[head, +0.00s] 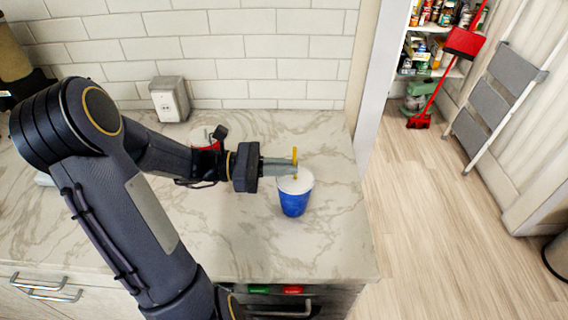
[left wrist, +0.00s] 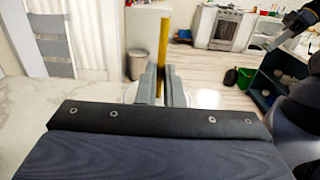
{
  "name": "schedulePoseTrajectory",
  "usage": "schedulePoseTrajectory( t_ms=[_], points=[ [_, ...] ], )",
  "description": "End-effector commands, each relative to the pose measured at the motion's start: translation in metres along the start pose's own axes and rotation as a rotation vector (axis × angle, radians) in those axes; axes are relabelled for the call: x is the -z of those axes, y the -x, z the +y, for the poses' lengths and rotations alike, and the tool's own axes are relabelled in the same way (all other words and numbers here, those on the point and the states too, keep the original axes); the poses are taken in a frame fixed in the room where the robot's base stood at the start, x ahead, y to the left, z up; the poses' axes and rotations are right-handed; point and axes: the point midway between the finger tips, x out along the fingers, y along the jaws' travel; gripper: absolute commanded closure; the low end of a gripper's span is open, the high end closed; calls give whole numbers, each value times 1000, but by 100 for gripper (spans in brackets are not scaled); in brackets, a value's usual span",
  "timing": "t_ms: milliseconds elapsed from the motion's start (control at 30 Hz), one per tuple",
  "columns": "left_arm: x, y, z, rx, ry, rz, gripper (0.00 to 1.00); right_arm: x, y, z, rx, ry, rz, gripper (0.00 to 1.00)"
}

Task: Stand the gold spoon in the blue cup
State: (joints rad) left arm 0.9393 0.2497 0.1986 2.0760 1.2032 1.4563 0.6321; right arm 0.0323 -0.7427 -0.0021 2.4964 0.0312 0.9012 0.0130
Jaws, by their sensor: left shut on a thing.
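The blue cup (head: 295,201) has a white top and stands upright on the marble counter near its right end. My left gripper (head: 293,167) is at the cup's top, seen from the left side in the head view. It is shut on the gold spoon (head: 295,155), which is upright between the fingers. In the left wrist view the spoon (left wrist: 163,45) rises between the two fingertips (left wrist: 162,88), with pale rim parts of the cup to both sides below. The spoon's lower end is mostly hidden, so I cannot tell how far it reaches into the cup.
A red and white can (head: 203,139) stands behind my left forearm, partly hidden. A grey outlet box (head: 170,99) is by the tiled wall. The counter (head: 335,240) is clear around the cup; its right edge drops to the wooden floor.

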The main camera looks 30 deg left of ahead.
Motion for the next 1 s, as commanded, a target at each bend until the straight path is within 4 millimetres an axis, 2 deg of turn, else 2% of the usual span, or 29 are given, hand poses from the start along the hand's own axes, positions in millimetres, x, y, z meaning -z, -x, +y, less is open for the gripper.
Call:
schedulePoseTrajectory(
  t_ms=[367,400,567,867,1000],
  points=[
    [2,0,0,0,0,0,100,0,-1,0,0,0,0,68],
    [2,0,0,0,0,0,89,0,-1,0,0,0,0,68],
    [2,0,0,0,0,0,68,0,-1,0,0,0,0,68],
    [2,2,0,-1,0,0,68,-1,-1,1,0,0,0,68],
    [3,17,1,-5,-1,1,68,-2,-3,2,0,0,0,68]
  ],
)
